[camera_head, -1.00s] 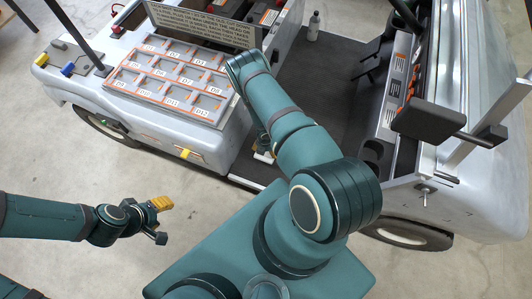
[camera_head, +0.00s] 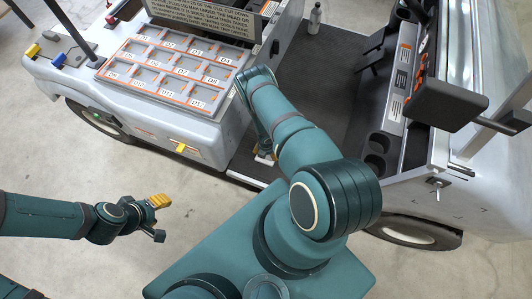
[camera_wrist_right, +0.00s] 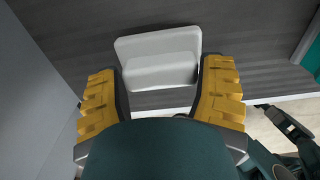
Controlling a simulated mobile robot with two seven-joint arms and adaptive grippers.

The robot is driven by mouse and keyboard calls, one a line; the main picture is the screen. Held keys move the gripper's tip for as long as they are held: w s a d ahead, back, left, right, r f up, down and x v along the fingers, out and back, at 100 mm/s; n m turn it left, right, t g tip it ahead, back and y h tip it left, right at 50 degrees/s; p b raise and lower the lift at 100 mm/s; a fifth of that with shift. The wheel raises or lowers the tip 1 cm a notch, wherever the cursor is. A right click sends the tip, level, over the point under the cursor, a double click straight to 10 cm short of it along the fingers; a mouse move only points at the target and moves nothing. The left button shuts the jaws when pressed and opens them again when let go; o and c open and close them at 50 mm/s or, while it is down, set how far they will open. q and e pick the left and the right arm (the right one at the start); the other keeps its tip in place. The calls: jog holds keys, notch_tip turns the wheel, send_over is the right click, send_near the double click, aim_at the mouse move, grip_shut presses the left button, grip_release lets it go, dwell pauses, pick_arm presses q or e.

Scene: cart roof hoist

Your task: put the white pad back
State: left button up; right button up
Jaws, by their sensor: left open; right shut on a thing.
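The white pad (camera_wrist_right: 160,48) is a pale, rounded block between the yellow fingers of my right gripper (camera_wrist_right: 160,72) in the right wrist view. That gripper is shut on it. Dark grey cart floor shows behind the pad; I cannot tell whether they touch. In the head view, my right gripper (camera_head: 264,155) is mostly hidden by my arm, low at the edge of the cart floor (camera_head: 310,85). My left gripper (camera_head: 161,219) is open and empty at the lower left, over bare floor and away from the cart.
A grey tray (camera_head: 118,77) with orange-marked, labelled compartments sits on the cart's left body (camera_head: 215,142). A sign (camera_head: 205,14) stands behind it. A bottle (camera_head: 315,17) stands on the cart floor. A black steering part (camera_head: 435,98) juts out at right.

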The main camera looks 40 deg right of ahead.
jog(key=o, duration=1.2)
jog(key=shift+r, duration=0.15)
notch_tip(320, 180, up, 10)
jog(key=p, duration=0.6)
jog(key=w+a+r+m+t+y, duration=0.1)
jog(key=a+r+m+y, duration=0.2)
jog(key=a+r+m, duration=1.2)
jog(key=s+a+r+m, duration=0.2)
jog(key=a+r+m, duration=0.1)
jog(key=r, duration=0.2)
jog(key=s+a+r+m, duration=0.2)
jog(key=a+r+m, duration=0.1)
jog(key=r, duration=0.2)
jog(key=s+a+r+m, duration=0.3)
jog(key=r+m, duration=0.1)
jog(key=r, duration=0.2)
jog(key=shift+a+r+t+y+p, duration=0.1)
jog(key=shift+t+y+p, duration=0.2)
jog(key=shift+y, duration=0.1)
